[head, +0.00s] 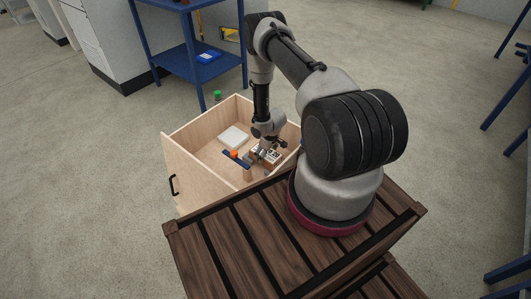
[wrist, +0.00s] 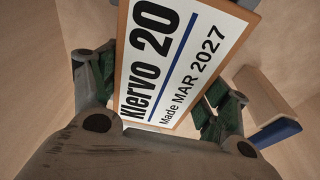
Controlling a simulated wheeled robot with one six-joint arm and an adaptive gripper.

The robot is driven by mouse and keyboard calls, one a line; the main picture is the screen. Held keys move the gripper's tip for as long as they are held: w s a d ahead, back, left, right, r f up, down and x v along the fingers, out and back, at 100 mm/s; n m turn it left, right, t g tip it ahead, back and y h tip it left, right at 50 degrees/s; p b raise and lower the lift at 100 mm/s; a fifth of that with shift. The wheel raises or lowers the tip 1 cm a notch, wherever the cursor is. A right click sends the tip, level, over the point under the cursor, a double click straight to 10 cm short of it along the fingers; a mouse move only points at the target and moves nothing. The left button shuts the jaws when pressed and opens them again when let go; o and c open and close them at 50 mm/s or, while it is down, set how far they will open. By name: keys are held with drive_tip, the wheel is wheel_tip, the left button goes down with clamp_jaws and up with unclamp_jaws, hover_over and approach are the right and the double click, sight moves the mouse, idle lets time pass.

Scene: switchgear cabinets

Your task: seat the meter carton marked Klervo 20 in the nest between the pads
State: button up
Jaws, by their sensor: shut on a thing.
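The meter carton marked Klervo 20 (wrist: 168,62) fills the middle of the wrist view. Its white label also reads "Made MAR 2027", and its edges are brown. My gripper (wrist: 155,98) has green-padded fingers on both sides of the carton and is shut on it. In the head view my gripper (head: 262,151) is low inside a pale wooden drawer (head: 185,127), at its right part, partly covering the carton. A wooden block with a blue face (wrist: 277,132), perhaps a nest pad, stands to the carton's right in the wrist view. Whether the carton touches the floor is unclear.
A white box (head: 233,137) lies in the drawer, left of my gripper. A blue bar (head: 236,160) with an orange piece (head: 234,154) is near the front. The drawer walls stand close around. A blue shelf stand (head: 200,65) is behind.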

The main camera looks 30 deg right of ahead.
sight(269, 154)
drive_tip(key=shift+f, duration=1)
drive_tip(key=o, duration=1.5)
drive_tip(key=shift+o, duration=0.2)
drive_tip(key=r, duration=0.4)
drive_tip(key=s+r, duration=0.1)
drive_tip(key=r, duration=0.2)
drive_tip(key=s+r, duration=0.1)
drive_tip(key=r, duration=0.3)
drive_tip(key=shift+s+d+r, duration=0.1)
drive_tip(key=shift+d+r, duration=0.2)
drive_tip(key=shift+d, duration=0.1)
